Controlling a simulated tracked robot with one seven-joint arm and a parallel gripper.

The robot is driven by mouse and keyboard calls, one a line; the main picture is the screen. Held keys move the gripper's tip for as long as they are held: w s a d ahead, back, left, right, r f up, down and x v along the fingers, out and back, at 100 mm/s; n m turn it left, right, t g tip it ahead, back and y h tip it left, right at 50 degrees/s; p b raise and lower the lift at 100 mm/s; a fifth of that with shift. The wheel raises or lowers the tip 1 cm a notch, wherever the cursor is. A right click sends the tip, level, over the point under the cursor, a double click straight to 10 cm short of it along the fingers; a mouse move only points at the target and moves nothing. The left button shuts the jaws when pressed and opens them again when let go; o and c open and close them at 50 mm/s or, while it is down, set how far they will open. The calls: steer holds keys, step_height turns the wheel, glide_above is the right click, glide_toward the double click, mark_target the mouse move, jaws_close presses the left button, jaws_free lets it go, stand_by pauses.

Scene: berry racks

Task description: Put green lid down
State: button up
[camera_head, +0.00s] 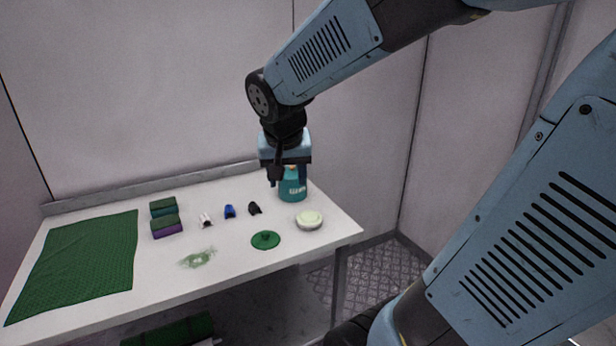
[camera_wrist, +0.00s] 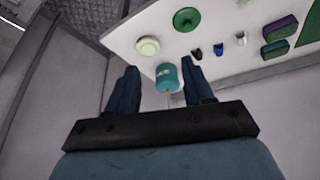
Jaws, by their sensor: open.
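The green lid (camera_head: 265,240) lies flat on the white table near its front right edge, with a small knob on top. It also shows in the wrist view (camera_wrist: 187,19), away from my fingers. My gripper (camera_head: 288,180) is above the back right part of the table, over a teal container (camera_head: 293,190) with white lettering. In the wrist view my gripper (camera_wrist: 162,82) is open, its two fingers wide apart with the teal container (camera_wrist: 167,76) showing between them. I cannot tell whether the fingers touch the container. Nothing is seen held.
A pale round dish (camera_head: 309,219) stands right of the lid. A wall is behind.

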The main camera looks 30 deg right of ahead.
steer(key=s+r+n+t+y, duration=0.1)
steer(key=s+r+n, duration=0.3)
steer(key=s, duration=0.6)
steer(key=shift+s+a+r+y, duration=0.3)
steer(key=shift+s+y, duration=0.05)
steer(key=shift+y, duration=0.25)
